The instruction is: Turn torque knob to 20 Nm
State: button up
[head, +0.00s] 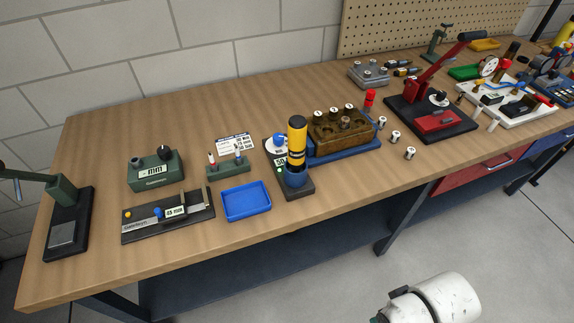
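A blue knob (278,142) sits at the back of a narrow black stand (305,188) in the middle of the bench. A small light label with dark figures (281,162) is on the stand near this knob; it is too small to read surely. A yellow-and-black tool (297,140) stands upright in a blue holder (296,177) on the same stand. I cannot tell for certain that this blue knob is the torque knob, and its pointer setting is not legible. My gripper is not in view; only a white part of my arm shows at the bottom right.
A brown block with several capped pieces (345,128) stands close right of the stand. A blue tray (246,201) and a green mm device with a black knob (156,170) are to the left. A red-lever press (432,105) is farther right. The bench's front edge is mostly clear.

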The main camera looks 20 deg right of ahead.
aim_at(278, 138)
jog(key=j, duration=1.65)
jog(key=i+z, duration=0.05)
jog(key=i, duration=0.05)
